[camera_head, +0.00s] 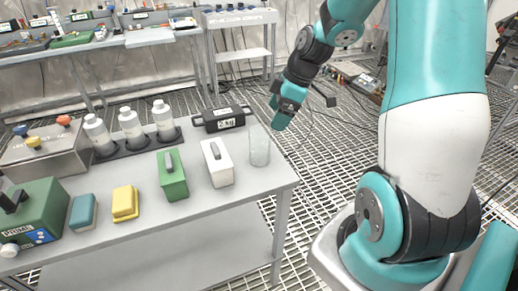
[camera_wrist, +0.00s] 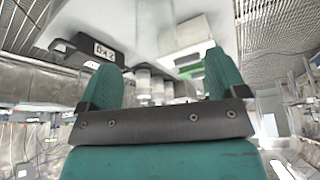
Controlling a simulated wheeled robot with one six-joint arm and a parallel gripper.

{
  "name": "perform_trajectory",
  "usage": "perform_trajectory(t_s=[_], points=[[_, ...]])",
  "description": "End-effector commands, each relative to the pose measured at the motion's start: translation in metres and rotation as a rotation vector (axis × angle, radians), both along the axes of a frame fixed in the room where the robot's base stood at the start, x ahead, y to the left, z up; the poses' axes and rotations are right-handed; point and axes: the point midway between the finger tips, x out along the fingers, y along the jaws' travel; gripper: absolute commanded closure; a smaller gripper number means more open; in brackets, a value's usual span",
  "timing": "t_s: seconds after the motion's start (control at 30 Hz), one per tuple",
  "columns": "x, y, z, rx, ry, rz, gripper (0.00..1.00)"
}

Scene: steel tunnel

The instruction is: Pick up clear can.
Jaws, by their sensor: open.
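The clear can (camera_head: 259,146) stands upright on the right end of the grey table (camera_head: 240,190), between the white box and the table's right edge. It is see-through, and I cannot make it out surely in the wrist view. My gripper (camera_head: 281,118) is above and beyond the can, slightly to its right, in the head view. In the wrist view my gripper (camera_wrist: 161,75) shows two teal fingers spread apart with nothing held between them.
Near the can are a white box (camera_head: 217,163), a green box (camera_head: 173,175) and a black 2 KG weight (camera_head: 224,119). Several white bottles (camera_head: 131,128) stand behind. A yellow block (camera_head: 125,203) and teal block (camera_head: 83,212) are further left. Open grating floor (camera_head: 335,150) lies right.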

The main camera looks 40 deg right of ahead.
Motion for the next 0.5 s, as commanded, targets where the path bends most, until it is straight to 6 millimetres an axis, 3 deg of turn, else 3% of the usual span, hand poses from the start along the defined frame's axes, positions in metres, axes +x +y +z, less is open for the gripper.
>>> perform_trajectory(t_s=[0.2,0.5], points=[[0.009,0.013,-0.037,0.002,0.004,0.002,0.09],[0.019,0.019,-0.061,0.002,0.003,0.002,0.09]])
